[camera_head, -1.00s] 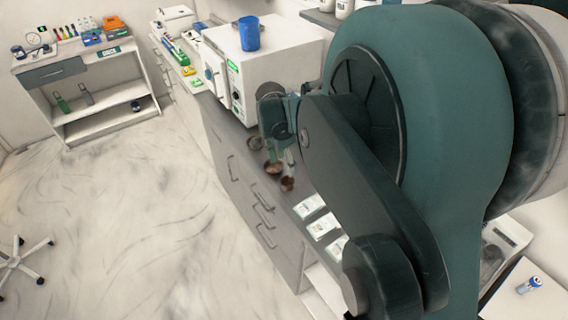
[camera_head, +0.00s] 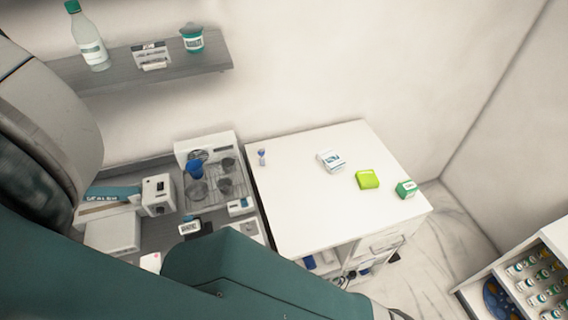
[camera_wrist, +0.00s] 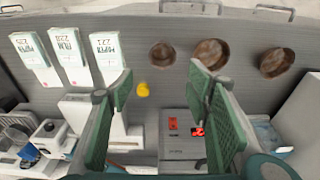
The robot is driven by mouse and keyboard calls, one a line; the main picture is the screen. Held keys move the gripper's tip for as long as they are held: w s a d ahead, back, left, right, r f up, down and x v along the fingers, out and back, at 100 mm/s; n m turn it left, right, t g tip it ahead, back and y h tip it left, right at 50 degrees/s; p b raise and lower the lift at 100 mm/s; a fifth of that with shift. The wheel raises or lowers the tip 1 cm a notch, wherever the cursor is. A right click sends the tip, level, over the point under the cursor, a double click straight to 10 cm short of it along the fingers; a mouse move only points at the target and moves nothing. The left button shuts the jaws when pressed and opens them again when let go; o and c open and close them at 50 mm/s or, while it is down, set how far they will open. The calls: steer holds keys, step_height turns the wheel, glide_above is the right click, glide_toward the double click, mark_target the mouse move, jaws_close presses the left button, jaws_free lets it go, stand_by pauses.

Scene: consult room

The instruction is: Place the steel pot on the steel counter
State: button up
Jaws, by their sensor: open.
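My gripper (camera_wrist: 161,82) is open and empty in the wrist view, with its two green-padded fingers spread over a grey counter (camera_wrist: 130,35). Three round brownish, metallic-looking vessels (camera_wrist: 210,53) stand apart on this counter, beyond the fingertips. The right finger partly overlaps the middle vessel's lower edge. I cannot tell which, if any, is the steel pot. In the head view, small dark grey cups (camera_head: 224,187) stand in a pale rack beside a blue cup (camera_head: 194,169); my gripper is not visible there.
Several white labelled packs (camera_wrist: 70,58) lie on the counter. A small yellow thing (camera_wrist: 143,89) is between the fingers. In the head view, a white table (camera_head: 310,190) holds a green box (camera_head: 367,179) and other boxes, with bare room. A wall shelf (camera_head: 120,70) holds a bottle.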

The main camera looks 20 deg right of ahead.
steer(key=w+d+r, duration=0.6)
steer(key=d, duration=0.4)
steer(key=w+d+r+y, duration=0.1)
steer(key=w+d+r, duration=0.45)
steer(key=d, duration=0.45)
steer(key=w+d+r, duration=0.5)
steer(key=w+d, duration=0.1)
steer(key=d, duration=0.4)
steer(key=w+d+r+t, duration=0.15)
steer(key=d+r, duration=0.25)
steer(key=d, duration=0.9)
steer(key=s+d+r+t, duration=0.1)
steer(key=s+d+r, duration=0.1)
steer(key=d, duration=0.9)
steer(key=s+d+r+t, duration=0.1)
steer(key=d, duration=1)
steer(key=s+d+f+t, duration=0.1)
steer(key=s+d, duration=0.4)
steer(key=d, duration=0.4)
steer(key=s+d+f+t+h, duration=0.1)
steer(key=s+d+f, duration=0.1)
steer(key=s+d, duration=0.4)
steer(key=d, duration=0.4)
steer(key=shift+s+f, duration=0.25)
steer(key=shift+s, duration=0.05)
